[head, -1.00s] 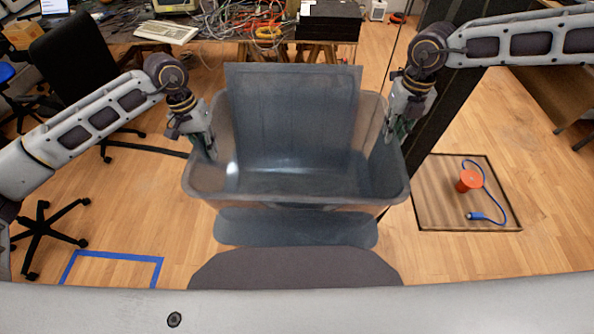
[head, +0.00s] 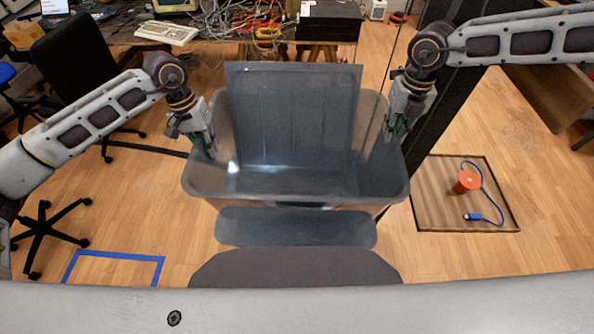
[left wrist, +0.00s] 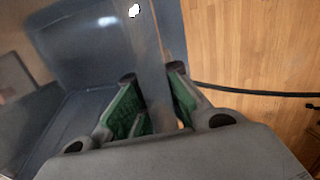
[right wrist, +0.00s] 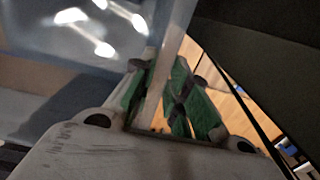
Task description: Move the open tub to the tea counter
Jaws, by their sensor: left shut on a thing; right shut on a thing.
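The open tub (head: 300,204) is a large grey-blue, see-through plastic bin held upright between my two arms, in the middle of the head view. Its inside looks empty, with a flat panel (head: 292,115) standing up at its far side. My left gripper (head: 210,152) is shut on the tub's left wall; the wall runs between the green finger pads in the left wrist view (left wrist: 152,105). My right gripper (head: 392,135) is shut on the right wall, also seen in the right wrist view (right wrist: 165,95). I cannot make out which surface is the tea counter.
A cluttered desk with a keyboard (head: 168,32), cables and a black box (head: 330,20) stands behind. An office chair (head: 75,60) is at left. A floor mat (head: 440,200) with an orange spool (head: 467,182) lies at right. Blue tape (head: 115,255) marks the floor at front left.

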